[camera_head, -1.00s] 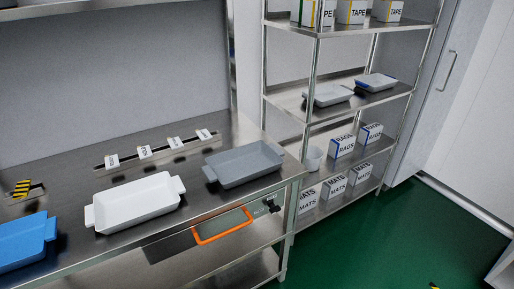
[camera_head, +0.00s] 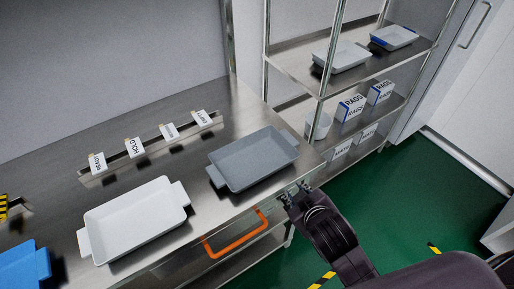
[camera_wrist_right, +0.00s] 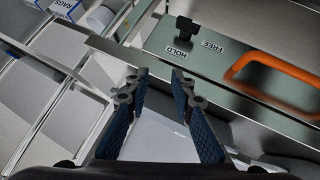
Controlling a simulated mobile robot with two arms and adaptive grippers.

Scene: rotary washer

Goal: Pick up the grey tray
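The grey tray (camera_head: 253,158), shallow and rectangular with a tab at each end, sits on the steel worktop near its right end in the head view. I cannot make it out in the right wrist view. My right gripper (camera_head: 291,194) is in front of the worktop's right corner, to the right of and nearer than the tray, apart from it. In the right wrist view the gripper's two fingers (camera_wrist_right: 158,76) are spread with nothing between them. My left gripper is not in view.
A white tray (camera_head: 135,220) and a blue tray (camera_head: 24,266) stand to the left on the worktop. A row of label cards (camera_head: 168,131) stands behind. An orange handle (camera_head: 236,236) juts below the front edge. A steel shelf rack (camera_head: 299,65) stands at the right.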

